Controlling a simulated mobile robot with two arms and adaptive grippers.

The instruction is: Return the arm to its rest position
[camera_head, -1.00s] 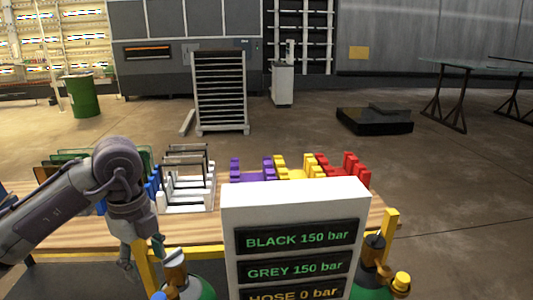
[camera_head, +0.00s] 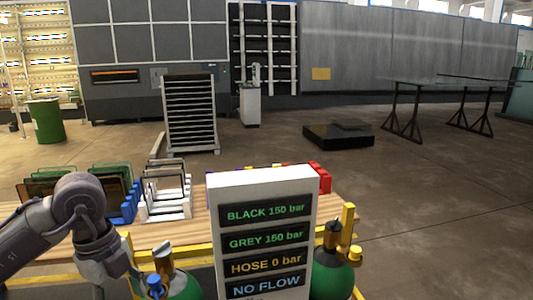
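My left arm comes in from the left edge in the head view, with its rounded joint over the front left of the wooden table (camera_head: 190,229). Its lower link points down beside the yellow frame. My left gripper's fingers are not visible; they are below the picture edge or hidden. My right arm and gripper do not show. A white display box (camera_head: 262,192) stands in front of the table and reads BLACK 150 bar, GREY 150 bar, HOSE 0 bar, NO FLOW.
Green gas cylinders (camera_head: 333,279) with valves stand beside the display box. White racks (camera_head: 166,205), blue racks (camera_head: 124,208) and red blocks (camera_head: 322,178) are on the table. A tall slotted rack (camera_head: 190,115), a black slab (camera_head: 338,135) and a green drum (camera_head: 46,122) stand behind. Floor at right is clear.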

